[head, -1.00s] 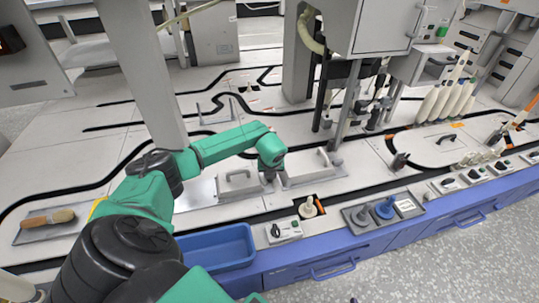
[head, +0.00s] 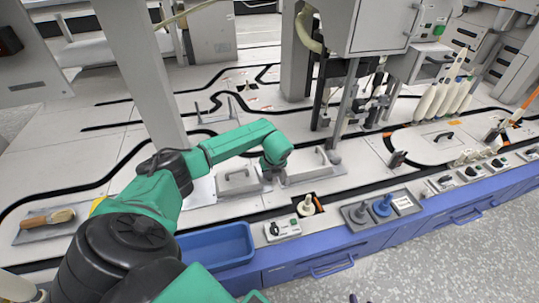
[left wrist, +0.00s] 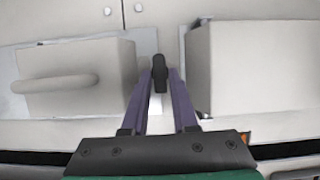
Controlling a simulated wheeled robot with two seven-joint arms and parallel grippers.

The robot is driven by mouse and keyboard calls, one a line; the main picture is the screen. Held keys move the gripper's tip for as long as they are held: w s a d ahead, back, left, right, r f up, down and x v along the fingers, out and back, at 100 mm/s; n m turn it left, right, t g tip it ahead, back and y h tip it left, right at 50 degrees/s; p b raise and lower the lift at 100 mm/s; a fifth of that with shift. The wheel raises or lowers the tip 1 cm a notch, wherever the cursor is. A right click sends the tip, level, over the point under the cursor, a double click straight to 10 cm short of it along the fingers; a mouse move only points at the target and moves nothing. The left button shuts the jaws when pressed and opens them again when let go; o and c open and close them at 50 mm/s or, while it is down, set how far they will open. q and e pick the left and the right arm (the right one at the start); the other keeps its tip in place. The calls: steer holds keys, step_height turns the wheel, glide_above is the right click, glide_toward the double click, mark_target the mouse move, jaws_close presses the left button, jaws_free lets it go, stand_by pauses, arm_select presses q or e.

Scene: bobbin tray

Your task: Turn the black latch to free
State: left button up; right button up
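The black latch (left wrist: 160,72) shows in the left wrist view, upright in the picture, in the gap between two pale metal blocks. My left gripper (left wrist: 161,76) has its two purple fingers on either side of the latch, with their tips beside it. Whether both fingers press on it is too fine to tell. In the head view my left gripper (head: 270,173) points down between two pale covers with handles, and my wrist hides the latch there. My right gripper does not show.
The left cover (head: 238,181) and the right cover (head: 312,168) stand close on both sides of the gripper. A switch box (head: 283,229) and grey-and-blue knobs (head: 382,207) sit along the front.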

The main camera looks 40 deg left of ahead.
arm_select(q)
steer(key=shift+o, duration=0.9)
steer(key=p+v, duration=0.5)
steer(key=v, duration=0.9)
steer(key=shift+d+r, duration=0.15)
steer(key=shift+r, duration=0.05)
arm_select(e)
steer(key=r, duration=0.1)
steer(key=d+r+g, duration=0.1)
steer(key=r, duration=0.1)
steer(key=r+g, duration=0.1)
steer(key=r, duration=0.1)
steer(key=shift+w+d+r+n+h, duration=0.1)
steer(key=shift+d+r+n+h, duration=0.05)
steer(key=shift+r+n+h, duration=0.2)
arm_select(q)
steer(key=shift+s, duration=0.1)
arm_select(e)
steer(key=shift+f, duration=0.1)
